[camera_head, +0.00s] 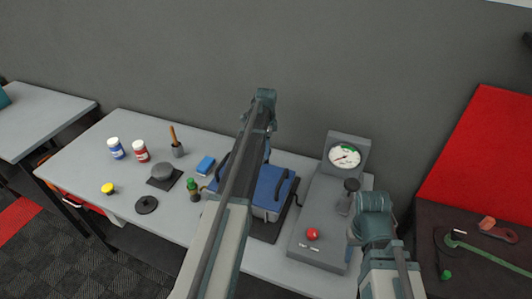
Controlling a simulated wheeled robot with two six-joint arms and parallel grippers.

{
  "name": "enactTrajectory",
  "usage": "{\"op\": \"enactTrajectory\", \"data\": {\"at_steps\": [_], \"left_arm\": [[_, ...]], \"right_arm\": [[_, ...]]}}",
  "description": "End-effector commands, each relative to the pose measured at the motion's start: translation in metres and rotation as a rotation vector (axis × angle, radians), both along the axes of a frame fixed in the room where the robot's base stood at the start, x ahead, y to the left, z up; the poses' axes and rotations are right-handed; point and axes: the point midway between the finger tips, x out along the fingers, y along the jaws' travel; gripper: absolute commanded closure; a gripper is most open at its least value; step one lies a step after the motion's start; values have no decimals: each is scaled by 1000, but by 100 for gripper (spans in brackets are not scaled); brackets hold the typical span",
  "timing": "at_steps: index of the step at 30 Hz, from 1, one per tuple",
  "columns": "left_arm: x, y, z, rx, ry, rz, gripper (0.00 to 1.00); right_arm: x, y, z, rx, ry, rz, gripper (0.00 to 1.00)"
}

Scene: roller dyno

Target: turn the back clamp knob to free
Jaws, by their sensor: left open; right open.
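A grey machine (317,215) stands at the right end of the light grey table. It carries a round dial gauge (344,157), a black knob (352,185) on a short post and a red ball knob (312,234). I cannot tell for sure which knob is the back clamp knob. My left arm rises across the middle to a teal joint. My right arm's teal joint is at the machine's right edge. The jaws of both grippers are hidden behind my arms, and no contact with a knob shows.
A blue box (271,188) with dark handles sits left of the machine, partly behind my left arm. Blue and red-labelled jars (141,151), a brush in a cup (177,149) and a black disc (146,205) stand further left. A dark bench (462,250) with tools is at right.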

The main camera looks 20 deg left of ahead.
Motion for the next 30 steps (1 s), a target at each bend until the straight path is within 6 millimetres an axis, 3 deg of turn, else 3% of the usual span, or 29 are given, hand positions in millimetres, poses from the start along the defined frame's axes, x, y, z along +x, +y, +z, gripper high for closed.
{"op": "enactTrajectory", "data": {"at_steps": [8,22,30], "left_arm": [[0,0,-1,0,0,0,19],[0,0,-1,0,0,0,100],[0,0,-2,0,0,31,100]], "right_arm": [[0,0,-1,0,0,0,50],[0,0,-1,0,0,0,50],[0,0,-1,0,0,0,50]]}}
